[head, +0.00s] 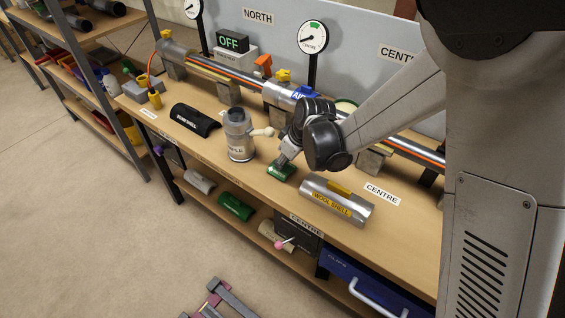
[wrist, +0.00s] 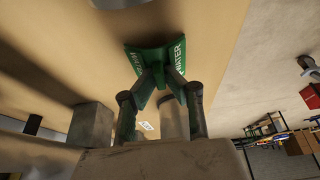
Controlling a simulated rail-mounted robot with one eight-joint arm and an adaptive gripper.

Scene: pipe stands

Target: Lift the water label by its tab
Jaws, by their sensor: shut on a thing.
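The water label (head: 281,171) is a small green folded piece near the front of the bench, between the grey canister and the silver wool shell. In the wrist view the green label (wrist: 147,60) shows white lettering reading WATER on its right face. My gripper (head: 284,159) points down over the label in the head view. In the wrist view the two fingers of my gripper (wrist: 160,82) close in on the label's tab and are shut on it. The fingers hide part of the tab. I cannot tell whether the label touches the bench top.
The grey canister (head: 239,140) with a side handle stands just left of my gripper. The silver wool shell (head: 320,202) lies to the right and a black wool shell (head: 195,121) to the left. A long pipe (head: 228,77) on stands runs behind. Bare bench top (head: 241,175) lies in front.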

